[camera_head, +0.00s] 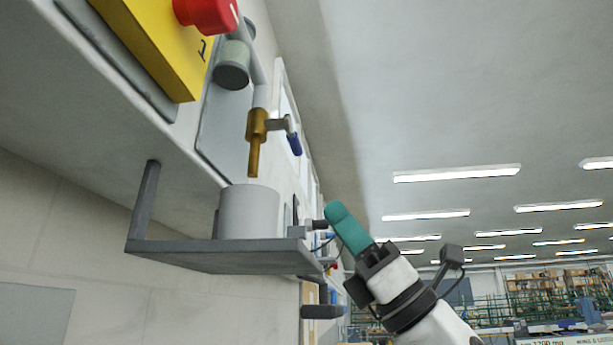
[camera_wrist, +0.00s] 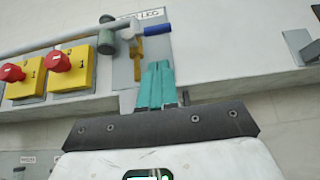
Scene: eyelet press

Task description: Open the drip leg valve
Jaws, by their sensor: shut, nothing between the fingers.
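The drip leg valve has a brass body (camera_head: 257,125) with a spout pointing down, below a grey-green cylinder. Its lever has a blue grip (camera_head: 294,143). In the wrist view the brass body (camera_wrist: 137,52) hangs on a wall plate, and the blue grip (camera_wrist: 157,30) sticks out to the right, crosswise to the spout. My gripper (camera_head: 335,212) has teal fingers, shut and empty, below and to the right of the valve in the head view. In the wrist view my gripper (camera_wrist: 156,68) points up just below the blue grip, apart from it, and partly overlaps the valve's right side.
A light grey cup (camera_head: 248,212) stands under the spout on a dark grey bracket shelf (camera_head: 210,257). Yellow boxes with red buttons (camera_wrist: 72,68) sit left of the valve. A pipe (camera_wrist: 75,36) runs along the wall. The wall right of the valve looks bare (camera_wrist: 220,45).

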